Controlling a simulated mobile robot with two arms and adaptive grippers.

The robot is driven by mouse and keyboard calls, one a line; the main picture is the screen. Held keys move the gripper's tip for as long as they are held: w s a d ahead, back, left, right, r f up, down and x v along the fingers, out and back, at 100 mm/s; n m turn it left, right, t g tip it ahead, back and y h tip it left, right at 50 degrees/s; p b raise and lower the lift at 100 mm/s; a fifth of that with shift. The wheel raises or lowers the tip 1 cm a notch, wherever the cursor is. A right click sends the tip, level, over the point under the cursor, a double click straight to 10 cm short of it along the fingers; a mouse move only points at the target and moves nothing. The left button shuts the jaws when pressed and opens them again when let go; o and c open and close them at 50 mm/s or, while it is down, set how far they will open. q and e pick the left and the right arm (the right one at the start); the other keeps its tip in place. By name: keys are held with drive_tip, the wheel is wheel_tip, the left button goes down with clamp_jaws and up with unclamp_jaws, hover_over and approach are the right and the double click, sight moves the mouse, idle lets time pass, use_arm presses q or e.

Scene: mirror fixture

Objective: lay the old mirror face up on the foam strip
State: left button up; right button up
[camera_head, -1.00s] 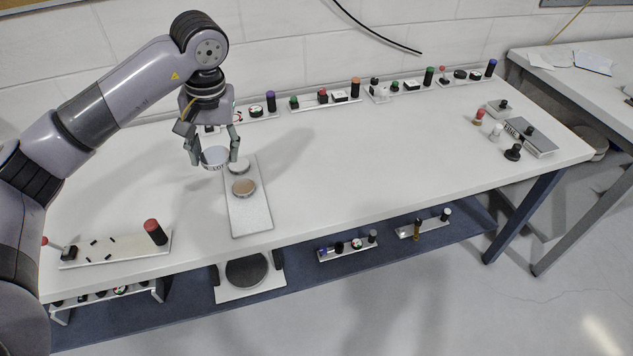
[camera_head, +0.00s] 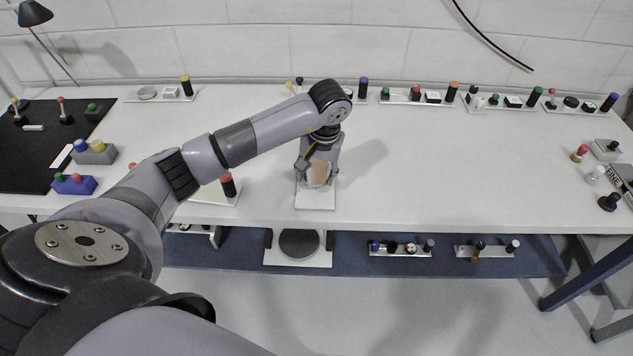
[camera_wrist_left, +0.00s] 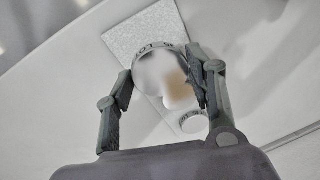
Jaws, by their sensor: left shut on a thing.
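My left gripper (camera_head: 317,180) is over a pale speckled plate (camera_head: 315,201) near the table's front edge. In the left wrist view, its fingers are shut on the rim of a round mirror (camera_wrist_left: 150,76). The mirror's shiny face is towards the camera, with a tan patch showing in it and dark letters on its rim. The speckled plate (camera_wrist_left: 143,33) shows beyond the mirror, and a smaller pale disc (camera_wrist_left: 193,122) lies beside it. I cannot tell whether the mirror touches the plate, or whether this plate is the foam strip. My right gripper is out of view.
Small trays with knobs line the back, such as one with a black post (camera_head: 453,92). A red-topped post (camera_head: 228,185) stands left of the plate. A black mat (camera_head: 35,150) is at far left. The white table (camera_head: 450,180) is clear right of the plate.

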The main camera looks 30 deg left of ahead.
sight(318, 179)
use_arm(q)
wheel_tip(318, 179, down, 4)
drive_tip(key=shift+p, duration=0.3)
drive_tip(key=shift+f, duration=0.2)
drive_tip(key=shift+f, duration=0.1)
drive_tip(key=o, duration=0.7)
drive_tip(key=shift+f, duration=0.1)
drive_tip(key=o, duration=0.5)
drive_tip(key=shift+r, duration=0.3)
drive_tip(key=r, duration=0.3)
drive_tip(key=d+r+b, duration=0.1)
drive_tip(key=r, duration=0.3)
drive_tip(key=r+b, duration=0.1)
drive_tip(key=r, duration=0.2)
drive_tip(key=shift+s+d+r, duration=0.15)
drive_tip(key=shift+s+d, duration=0.05)
drive_tip(key=shift+d, duration=0.15)
drive_tip(key=shift+s+d+r, duration=0.1)
drive_tip(key=shift+r, duration=0.6)
